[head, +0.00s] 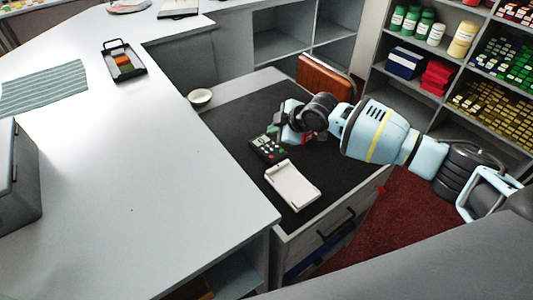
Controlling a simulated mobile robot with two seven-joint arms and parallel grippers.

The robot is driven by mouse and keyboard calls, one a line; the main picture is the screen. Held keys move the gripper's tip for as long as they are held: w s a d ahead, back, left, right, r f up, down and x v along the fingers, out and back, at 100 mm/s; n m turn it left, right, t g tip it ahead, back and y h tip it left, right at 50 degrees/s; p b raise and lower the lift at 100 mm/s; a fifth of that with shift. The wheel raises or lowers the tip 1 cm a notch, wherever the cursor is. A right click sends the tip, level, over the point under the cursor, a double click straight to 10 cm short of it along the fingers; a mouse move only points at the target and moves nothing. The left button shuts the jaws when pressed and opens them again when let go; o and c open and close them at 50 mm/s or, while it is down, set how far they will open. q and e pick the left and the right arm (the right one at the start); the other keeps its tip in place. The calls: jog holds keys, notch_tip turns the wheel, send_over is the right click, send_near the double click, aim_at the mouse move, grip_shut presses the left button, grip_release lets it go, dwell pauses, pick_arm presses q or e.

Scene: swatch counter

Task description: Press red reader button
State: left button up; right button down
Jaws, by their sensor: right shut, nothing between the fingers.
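The reader (267,150) is a small dark handheld-like device with a light screen and small coloured keys, lying on the black mat of the lower counter. Small red and green spots show on its face. My right gripper (287,136) comes in from the right, shut and empty, close beside the reader's upper right edge. I cannot tell whether its fingertips touch the reader, and they partly hide the area there. My left gripper is out of view.
A white notepad-like block (292,185) lies just in front of the reader. A small white bowl (200,97) stands at the mat's left edge. A brown upright panel (324,80) stands behind my wrist. The higher white counter (130,180) borders the left.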

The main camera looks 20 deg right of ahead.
aim_at(271, 157)
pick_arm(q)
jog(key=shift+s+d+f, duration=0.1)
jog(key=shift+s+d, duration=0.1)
pick_arm(e)
jog(key=shift+d, duration=0.15)
